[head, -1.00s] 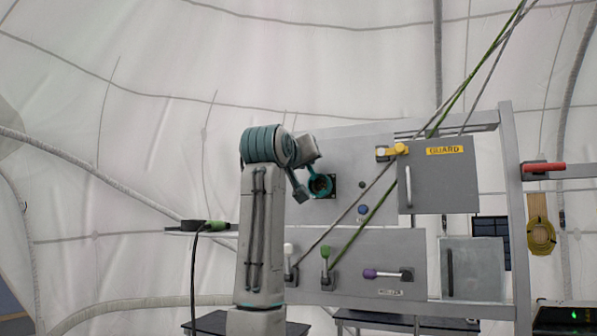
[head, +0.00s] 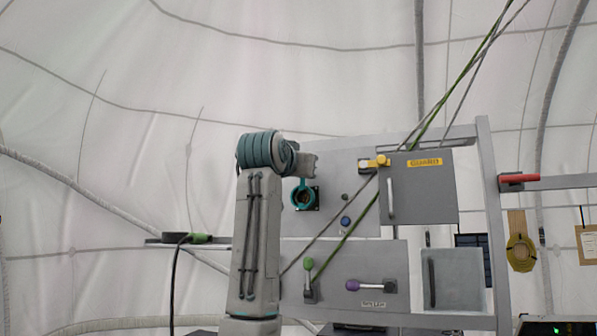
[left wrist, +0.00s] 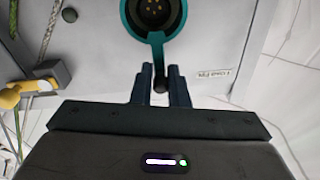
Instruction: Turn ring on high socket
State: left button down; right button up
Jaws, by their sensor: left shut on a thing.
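The high socket is a dark round connector with pins inside, seen in the left wrist view (left wrist: 153,10) and in the head view (head: 303,198). A teal ring (left wrist: 128,22) surrounds it, and in the head view the ring (head: 293,202) sits on the upper grey panel. A short handle with a dark end sticks out from the ring. My left gripper (left wrist: 160,82) is shut on this handle, with a finger on each side. In the head view its fingers are largely hidden by the wrist. My right gripper is not in view.
The guard door (head: 420,195) and a yellow latch (head: 376,162) are right of the socket. Ropes (head: 345,230) cross the panel diagonally. Green (head: 308,266) and purple (head: 353,285) handles are on the lower panel. A cabled plug (head: 188,238) is at left.

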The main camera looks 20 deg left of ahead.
pick_arm(q)
jog(key=shift+f, duration=0.1)
jog(key=c, duration=1.4)
grip_release()
jog(key=shift+c, duration=0.2)
jog(key=shift+s+b, duration=0.3)
jog(key=shift+b, duration=0.05)
jog(key=s+d+b, duration=0.1)
jog(key=s+b, duration=0.4)
jog(key=s, duration=0.5)
jog(key=shift+f+b, duration=0.35)
jog(key=shift+b, duration=0.05)
